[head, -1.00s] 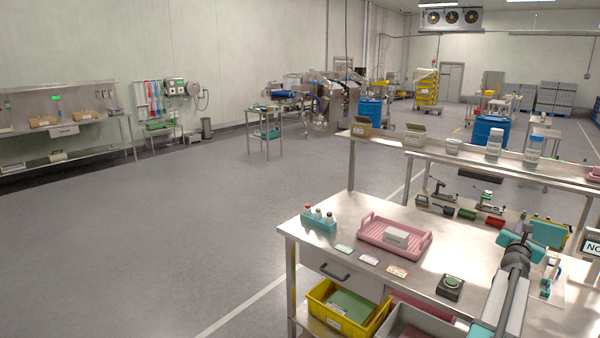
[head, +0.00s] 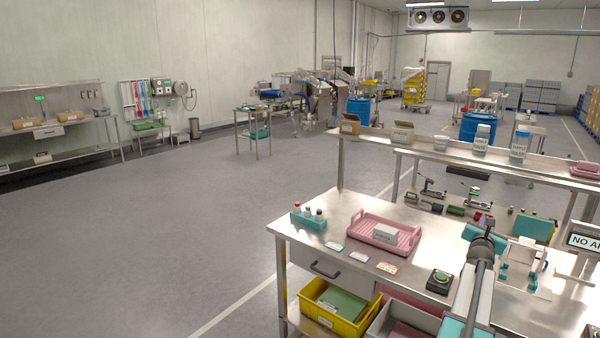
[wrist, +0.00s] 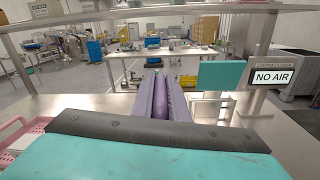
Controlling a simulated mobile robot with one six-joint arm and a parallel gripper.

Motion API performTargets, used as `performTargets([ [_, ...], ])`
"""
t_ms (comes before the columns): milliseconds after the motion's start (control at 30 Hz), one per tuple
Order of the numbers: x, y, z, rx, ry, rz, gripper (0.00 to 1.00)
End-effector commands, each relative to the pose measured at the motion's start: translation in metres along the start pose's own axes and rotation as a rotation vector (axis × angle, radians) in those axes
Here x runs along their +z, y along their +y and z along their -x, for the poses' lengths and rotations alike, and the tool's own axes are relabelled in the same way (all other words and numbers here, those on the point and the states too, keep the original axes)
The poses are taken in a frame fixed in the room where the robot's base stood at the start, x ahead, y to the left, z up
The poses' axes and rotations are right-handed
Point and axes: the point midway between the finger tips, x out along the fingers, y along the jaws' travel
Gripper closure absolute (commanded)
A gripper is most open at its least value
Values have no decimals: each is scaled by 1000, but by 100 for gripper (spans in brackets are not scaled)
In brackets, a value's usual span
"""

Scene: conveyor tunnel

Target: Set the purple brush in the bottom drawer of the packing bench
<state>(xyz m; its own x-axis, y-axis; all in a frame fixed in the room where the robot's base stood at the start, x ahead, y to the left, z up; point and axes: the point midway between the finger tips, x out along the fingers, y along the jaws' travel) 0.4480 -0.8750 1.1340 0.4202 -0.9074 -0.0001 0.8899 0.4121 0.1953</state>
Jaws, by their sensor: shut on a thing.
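My gripper (wrist: 160,100) points away over the bench in the wrist view, its two long fingers closed around a slim purple brush (wrist: 161,107). Only part of the brush shows between the fingers. In the head view my arm's end is above the right part of the near steel bench (head: 345,220), and the fingers and brush are hidden there. This bench has a drawer (head: 326,266) with a dark handle under its top, closed. I see no lower drawer there and cannot tell if this is the packing bench. Another bench (head: 75,122) with a small drawer (head: 48,132) stands far left.
A pink tray (head: 360,222) with a white box, a teal bottle rack (head: 309,220) and a button box (head: 439,281) are on the near bench. A yellow bin (head: 312,302) sits below. A raised shelf (head: 400,146) runs behind. The floor at left is clear.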

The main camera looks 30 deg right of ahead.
Motion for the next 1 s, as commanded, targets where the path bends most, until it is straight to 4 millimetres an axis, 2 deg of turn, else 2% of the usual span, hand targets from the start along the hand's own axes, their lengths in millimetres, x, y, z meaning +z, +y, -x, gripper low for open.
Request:
performTargets([
  [33,-8,12,1,15,3,-1,100],
  [267,-38,63,7,74,16,0,100],
  [600,-85,142,28,171,35,0,100],
  [1000,-123,213,56,274,53,1,100],
])
